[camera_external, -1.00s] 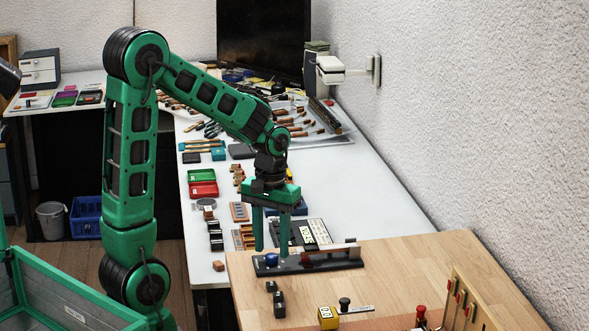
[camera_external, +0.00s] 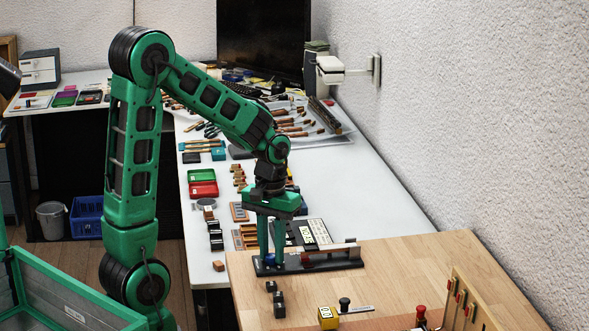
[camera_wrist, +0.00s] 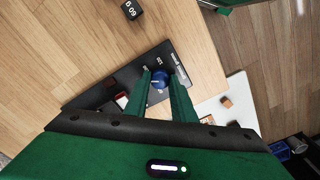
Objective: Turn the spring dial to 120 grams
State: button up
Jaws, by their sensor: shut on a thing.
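The spring dial is a blue round knob (camera_wrist: 159,79) on a black base plate (camera_wrist: 95,95), with small white marks around it. In the outside view the base plate (camera_external: 320,264) lies at the far left part of the wooden bench, and the gripper mostly hides the knob. My gripper (camera_wrist: 164,83) points down over the base and is shut on the blue knob, one green finger on each side. It also shows in the outside view (camera_external: 271,262).
A dark bar with a wooden block (camera_external: 325,254) stands on the base to the right of my gripper. A yellow block (camera_external: 328,317), a black knob (camera_external: 344,301) and small black blocks (camera_external: 278,304) are on the wooden bench (camera_external: 420,270). A grey-white table (camera_external: 370,200) lies behind.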

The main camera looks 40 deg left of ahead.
jog(key=m, duration=1.2)
jog(key=shift+m, duration=0.4)
jog(key=shift+w+m, duration=0.1)
jog(key=shift+m, duration=1.6)
jog(key=shift+a, duration=0.1)
jog(key=o, duration=1.1)
jog(key=shift+c, duration=0.2)
jog(key=shift+r, duration=0.1)
